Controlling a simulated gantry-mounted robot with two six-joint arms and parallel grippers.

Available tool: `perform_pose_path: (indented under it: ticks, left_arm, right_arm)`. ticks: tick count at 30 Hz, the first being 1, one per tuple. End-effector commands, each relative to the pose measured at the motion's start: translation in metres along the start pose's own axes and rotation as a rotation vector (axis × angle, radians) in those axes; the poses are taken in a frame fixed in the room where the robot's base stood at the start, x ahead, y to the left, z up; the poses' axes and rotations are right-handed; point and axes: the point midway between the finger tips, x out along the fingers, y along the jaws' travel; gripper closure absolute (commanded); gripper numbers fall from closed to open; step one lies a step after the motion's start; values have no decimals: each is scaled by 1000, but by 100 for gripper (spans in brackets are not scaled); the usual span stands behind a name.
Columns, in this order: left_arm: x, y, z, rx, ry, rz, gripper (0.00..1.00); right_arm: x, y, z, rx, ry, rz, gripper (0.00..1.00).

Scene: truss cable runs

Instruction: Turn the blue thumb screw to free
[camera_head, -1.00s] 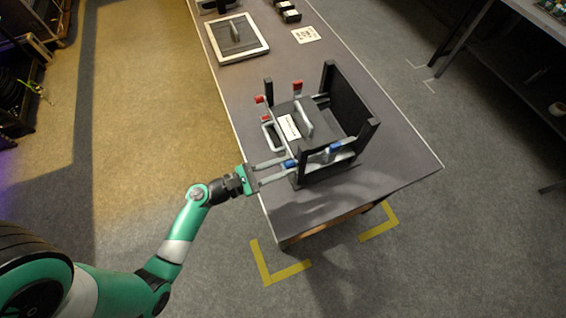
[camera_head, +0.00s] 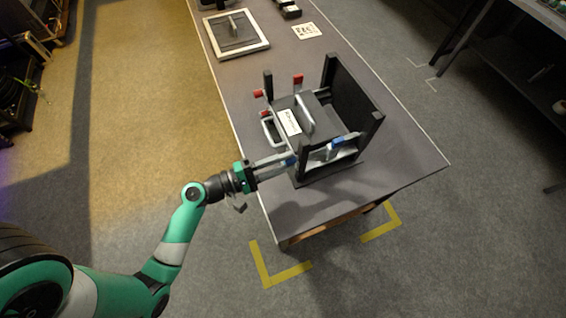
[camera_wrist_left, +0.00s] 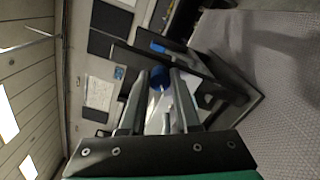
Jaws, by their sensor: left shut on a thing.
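A blue thumb screw (camera_head: 290,161) sits at the near left corner of a black open-frame fixture (camera_head: 345,90). In the left wrist view the blue screw (camera_wrist_left: 158,78) lies between the two fingers. My left gripper (camera_head: 287,162) reaches in from the left and is shut on it, with its fingers nearly in line with each other in the head view. A second blue part (camera_head: 338,141) is farther right on the fixture's near side; a blue part also shows beyond the fingers in the left wrist view (camera_wrist_left: 157,46). The fingers partly hide the held screw. My right gripper is out of view.
Red-tipped parts (camera_head: 298,79) stand on the fixture's far side, near a grey block with a handle and white label (camera_head: 291,121). A framed panel (camera_head: 236,34) and a printed card (camera_head: 306,31) lie farther back on the table (camera_head: 400,160). The near table corner is clear.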

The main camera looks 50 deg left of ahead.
Motion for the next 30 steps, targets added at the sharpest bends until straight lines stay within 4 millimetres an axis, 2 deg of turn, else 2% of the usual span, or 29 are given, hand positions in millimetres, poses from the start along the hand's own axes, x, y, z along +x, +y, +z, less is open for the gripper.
perform_pose_path:
  ticks: [18, 30]
  left_arm:
    - [0, -4, -2, 542, 1, -1, 100]
    - [0, -3, -1, 700, 0, -3, 100]
  right_arm:
    - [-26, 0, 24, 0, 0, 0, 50]
    - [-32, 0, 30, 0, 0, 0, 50]
